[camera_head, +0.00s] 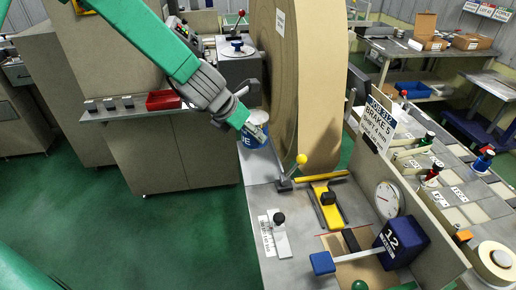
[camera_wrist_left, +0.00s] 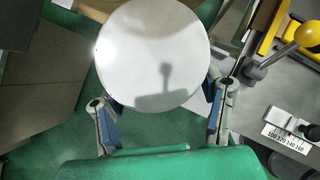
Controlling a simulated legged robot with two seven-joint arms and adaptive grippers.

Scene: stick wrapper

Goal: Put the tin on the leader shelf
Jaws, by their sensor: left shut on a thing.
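My left gripper (camera_head: 252,127) reaches down from the upper left and is shut on the tin. In the left wrist view, its round white lid (camera_wrist_left: 152,50) fills the space between the two fingers of my left gripper (camera_wrist_left: 163,95). I cannot tell whether the tin's base touches the bench. A narrow shelf (camera_head: 120,114) on the left cabinet may be the leader shelf; no label on it is readable. My right gripper is not in view.
The large brown roll (camera_head: 313,90) stands close right of the tin. A yellow-knobbed lever (camera_head: 301,159), dial (camera_head: 388,199) and blue weight (camera_head: 401,238) occupy the bench (camera_head: 262,170). Green floor (camera_head: 190,225) is clear.

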